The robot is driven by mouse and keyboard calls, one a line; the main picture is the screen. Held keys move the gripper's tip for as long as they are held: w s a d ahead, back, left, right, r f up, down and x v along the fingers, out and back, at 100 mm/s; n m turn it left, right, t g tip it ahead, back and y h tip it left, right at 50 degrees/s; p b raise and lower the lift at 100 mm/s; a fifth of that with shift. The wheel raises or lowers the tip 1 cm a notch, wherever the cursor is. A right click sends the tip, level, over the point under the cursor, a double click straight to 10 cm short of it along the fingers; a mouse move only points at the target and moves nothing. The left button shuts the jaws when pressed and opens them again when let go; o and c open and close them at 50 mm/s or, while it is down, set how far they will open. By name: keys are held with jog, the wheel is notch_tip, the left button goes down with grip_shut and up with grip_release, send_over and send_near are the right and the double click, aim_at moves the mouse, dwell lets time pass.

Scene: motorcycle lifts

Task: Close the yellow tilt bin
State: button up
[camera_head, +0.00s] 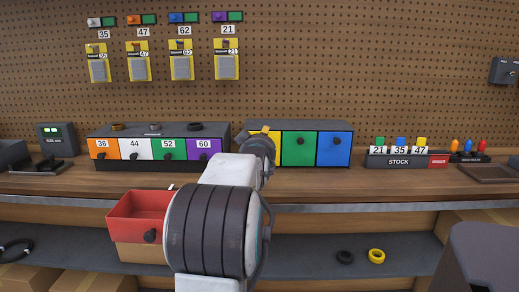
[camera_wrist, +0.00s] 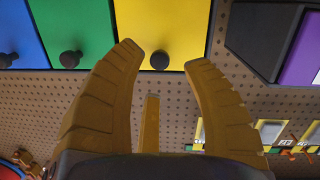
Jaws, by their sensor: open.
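The yellow tilt bin (camera_head: 277,150) is the left one of three bins in a grey cabinet on the bench, and my arm hides much of it in the head view. In the wrist view, which looks upside down, its yellow front (camera_wrist: 168,22) and round black knob (camera_wrist: 160,60) show plainly. My gripper (camera_wrist: 163,54) is open and empty, with the knob between its two fingertips in the picture. I cannot tell whether they touch. In the head view my gripper (camera_head: 264,130) is small, in front of the bin. How far the bin is tilted is unclear.
Green (camera_head: 299,148) and blue (camera_head: 334,148) bins adjoin it. A numbered bin cabinet (camera_head: 215,134) stands to the left. A red open drawer (camera_head: 135,209) sticks out below the bench. A stock rack (camera_head: 398,162) stands to the right; bench between is clear.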

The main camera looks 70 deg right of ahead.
jog(key=v, duration=0.9)
jog(key=shift+r, duration=0.1)
dwell(0.5)
